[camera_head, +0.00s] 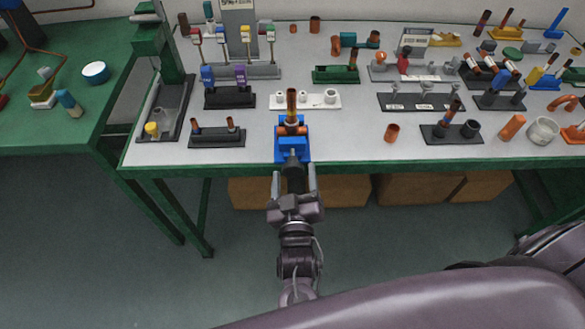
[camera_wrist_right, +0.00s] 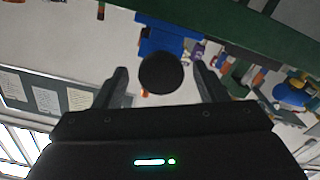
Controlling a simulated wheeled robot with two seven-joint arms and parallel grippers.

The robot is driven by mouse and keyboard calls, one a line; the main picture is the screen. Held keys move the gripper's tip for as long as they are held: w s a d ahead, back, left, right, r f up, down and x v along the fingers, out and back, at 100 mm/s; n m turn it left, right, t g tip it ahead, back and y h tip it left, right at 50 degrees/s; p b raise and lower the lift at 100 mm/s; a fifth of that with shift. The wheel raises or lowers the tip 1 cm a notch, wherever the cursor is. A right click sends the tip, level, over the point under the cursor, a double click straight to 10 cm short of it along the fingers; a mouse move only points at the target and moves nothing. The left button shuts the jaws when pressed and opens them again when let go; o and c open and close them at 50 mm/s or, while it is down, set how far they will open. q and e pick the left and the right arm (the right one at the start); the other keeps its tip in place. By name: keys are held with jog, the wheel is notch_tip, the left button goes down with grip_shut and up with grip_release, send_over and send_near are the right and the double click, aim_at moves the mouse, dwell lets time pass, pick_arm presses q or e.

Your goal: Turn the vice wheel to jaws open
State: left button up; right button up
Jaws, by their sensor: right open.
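The blue vice (camera_head: 291,144) stands at the front edge of the grey-topped table. A copper-coloured tube (camera_head: 291,103) stands upright at it; whether the jaws grip the tube is too small to tell. The vice wheel (camera_wrist_right: 160,73) is a round black disc facing me in the right wrist view, with the blue vice (camera_wrist_right: 160,40) behind it. My right gripper (camera_head: 294,172) is open, with one finger on each side of the wheel. In the right wrist view its fingertips (camera_wrist_right: 160,76) show gaps to the wheel on both sides. My left gripper is not in view.
A white block with holes (camera_head: 305,107) lies behind the vice, and a black two-post rack (camera_head: 217,139) is to its left. A copper cup (camera_head: 391,133) and a black stand (camera_head: 450,136) are to its right. Cardboard boxes (camera_head: 405,189) sit under the table.

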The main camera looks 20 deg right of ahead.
jog(key=shift+w+d, duration=0.1)
jog(key=shift+w, duration=0.5)
jog(key=shift+w+d, duration=0.15)
jog(key=shift+w, duration=0.35)
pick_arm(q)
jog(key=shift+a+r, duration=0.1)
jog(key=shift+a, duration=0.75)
pick_arm(e)
jog(key=shift+c, duration=0.2)
